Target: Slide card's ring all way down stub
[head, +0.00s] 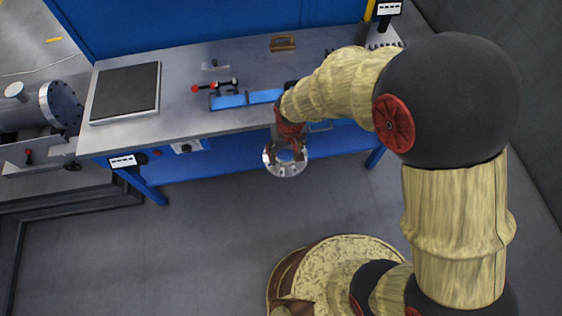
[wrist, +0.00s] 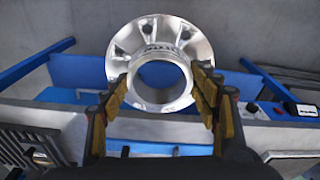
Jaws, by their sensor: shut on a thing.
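My gripper (head: 286,150) is shut on a shiny metal flange ring (head: 285,169), held in the air in front of the bench. In the wrist view my gripper's yellow-padded fingers (wrist: 160,90) stand on both sides of the neck of the flange (wrist: 124,48), whose face has several bolt holes. A grey cylindrical shell (head: 25,112) with a bolted end flange lies at the far left. A short stub (head: 15,91) stands up from its top. White cards with dark print show on the bench front (head: 122,160) and at the top right (head: 388,8); no ring on either can be made out.
The steel bench (head: 175,109) has a dark plate (head: 125,91) at its left, a red-handled tool (head: 214,86), blue blocks (head: 229,101) and a brown block (head: 283,43). Open floor (head: 190,235) lies in front of the bench.

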